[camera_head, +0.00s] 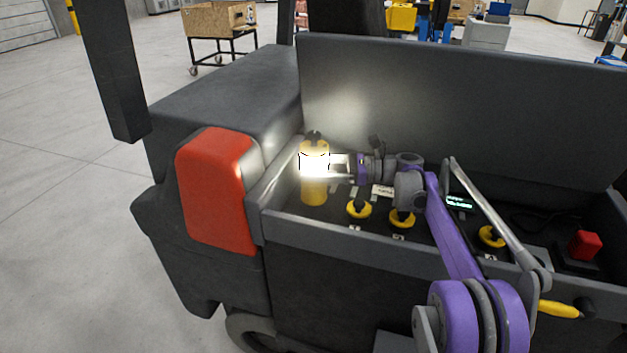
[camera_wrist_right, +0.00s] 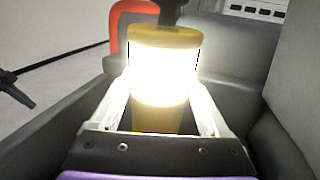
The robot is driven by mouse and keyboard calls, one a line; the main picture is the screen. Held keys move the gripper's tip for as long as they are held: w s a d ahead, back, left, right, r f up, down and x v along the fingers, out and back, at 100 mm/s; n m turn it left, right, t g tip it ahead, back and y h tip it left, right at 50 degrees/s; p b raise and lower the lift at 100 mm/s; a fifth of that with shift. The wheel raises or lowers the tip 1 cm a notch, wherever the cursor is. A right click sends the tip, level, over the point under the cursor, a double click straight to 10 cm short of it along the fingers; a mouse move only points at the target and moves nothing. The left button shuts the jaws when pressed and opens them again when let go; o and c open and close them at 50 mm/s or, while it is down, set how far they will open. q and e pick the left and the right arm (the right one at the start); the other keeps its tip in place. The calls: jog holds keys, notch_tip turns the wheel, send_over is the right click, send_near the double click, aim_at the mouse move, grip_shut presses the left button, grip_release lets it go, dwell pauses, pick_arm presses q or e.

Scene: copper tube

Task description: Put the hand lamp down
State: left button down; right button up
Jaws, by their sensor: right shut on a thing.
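The hand lamp (camera_head: 314,192) is a yellow cylinder with a brightly glowing middle band and a dark top. It is upright at the left end of the open dark compartment (camera_head: 345,233). My right gripper (camera_head: 322,164) reaches it from the right and is shut on it around the glowing band. In the right wrist view the lamp (camera_wrist_right: 165,38) stands between the two fingers (camera_wrist_right: 163,98), which are washed out by the glare. I cannot tell whether its base touches the compartment floor. My left gripper is not in view.
Yellow-and-black knobs (camera_head: 359,209) and a small display (camera_head: 460,202) lie right of the lamp. A red block (camera_head: 585,245) sits at the compartment's right end. A tall dark panel (camera_head: 460,105) stands behind. A red cover (camera_head: 215,190) is left of the compartment.

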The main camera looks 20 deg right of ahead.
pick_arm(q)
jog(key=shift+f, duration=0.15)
pick_arm(e)
jog(key=shift+f, duration=1.5)
jog(key=o, duration=1.6)
jog(key=shift+f, duration=0.15)
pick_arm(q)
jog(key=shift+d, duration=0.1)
